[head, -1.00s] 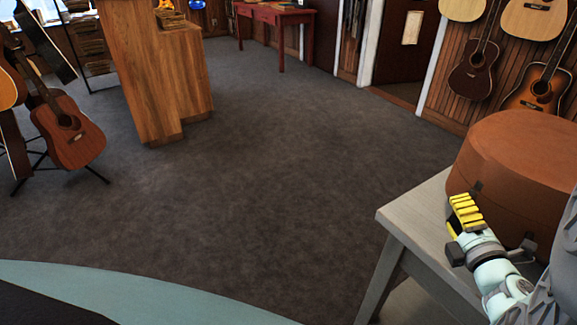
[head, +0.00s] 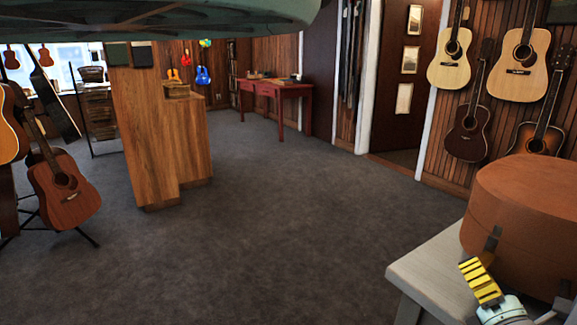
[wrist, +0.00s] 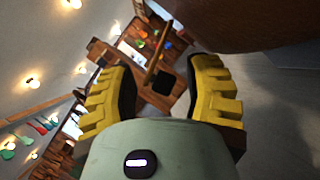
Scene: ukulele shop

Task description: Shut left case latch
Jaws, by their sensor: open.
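The brown round-ended case (head: 525,215) sits on the pale table at the right of the head view, and its lid looks down. A dark latch (head: 491,243) shows on its near left side; I cannot tell whether it is fastened. A second dark fitting (head: 563,300) shows lower right, partly cut off. My gripper (wrist: 163,70) is open with yellow ridged fingers, and nothing is held between them. In the head view a yellow finger (head: 481,283) shows just below the left latch, in front of the case. In the wrist view the case's brown side (wrist: 235,25) fills the top right.
The pale table's corner (head: 400,273) lies left of my gripper. Open grey carpet (head: 270,225) spreads to the left. A wooden counter (head: 160,140), a guitar on a stand (head: 62,190) and a red table (head: 275,92) stand farther off. Guitars hang on the right wall.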

